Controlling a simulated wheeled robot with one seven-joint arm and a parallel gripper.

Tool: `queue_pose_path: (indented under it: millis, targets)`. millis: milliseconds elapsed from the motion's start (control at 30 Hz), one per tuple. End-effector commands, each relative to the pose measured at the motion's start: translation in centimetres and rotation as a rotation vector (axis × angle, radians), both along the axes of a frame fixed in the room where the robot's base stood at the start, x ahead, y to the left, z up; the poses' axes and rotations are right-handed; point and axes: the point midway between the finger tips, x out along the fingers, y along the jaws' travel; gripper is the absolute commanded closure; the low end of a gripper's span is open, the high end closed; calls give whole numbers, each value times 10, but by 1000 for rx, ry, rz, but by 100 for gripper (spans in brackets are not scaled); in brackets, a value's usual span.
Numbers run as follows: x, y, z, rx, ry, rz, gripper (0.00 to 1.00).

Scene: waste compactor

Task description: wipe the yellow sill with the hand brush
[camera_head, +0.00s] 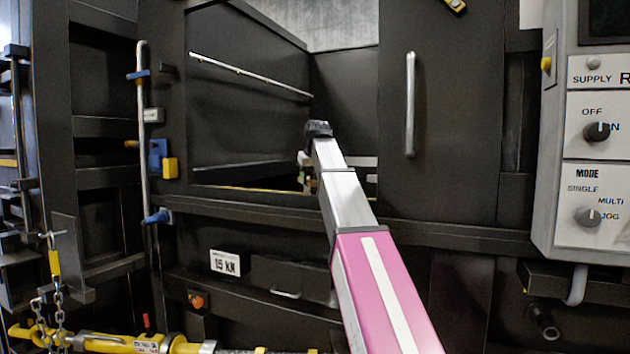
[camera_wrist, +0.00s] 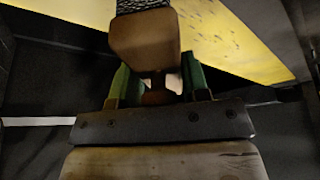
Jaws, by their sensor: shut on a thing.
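The yellow sill (camera_wrist: 235,45) shows in the wrist view as a broad yellow surface with dark specks on it. In the head view only a thin yellow strip of it (camera_head: 262,190) shows at the bottom of the opening. The hand brush (camera_wrist: 145,45) has a brown block with dark bristles at the top of the wrist view. My gripper (camera_wrist: 157,85) is shut on it, with green fingers on both sides of its narrow part. The brush overlaps the sill in the picture; whether the bristles touch it I cannot tell. In the head view my arm largely hides gripper and brush.
The dark compactor opening surrounds my gripper. A door with a vertical handle (camera_head: 410,105) stands right of it, and a control box (camera_head: 590,150) farther right. A vertical rod (camera_head: 142,130) with blue clips stands left. A yellow bar (camera_head: 105,340) with a chain lies low left.

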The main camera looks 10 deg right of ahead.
Motion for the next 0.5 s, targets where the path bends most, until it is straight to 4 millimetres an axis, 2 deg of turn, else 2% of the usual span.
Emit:
queue_pose_path:
  millis: [167, 500]
  targets:
    - [3, 4, 0, 0, 0, 0, 77]
    - [17, 25, -2, 1, -1, 1, 77]
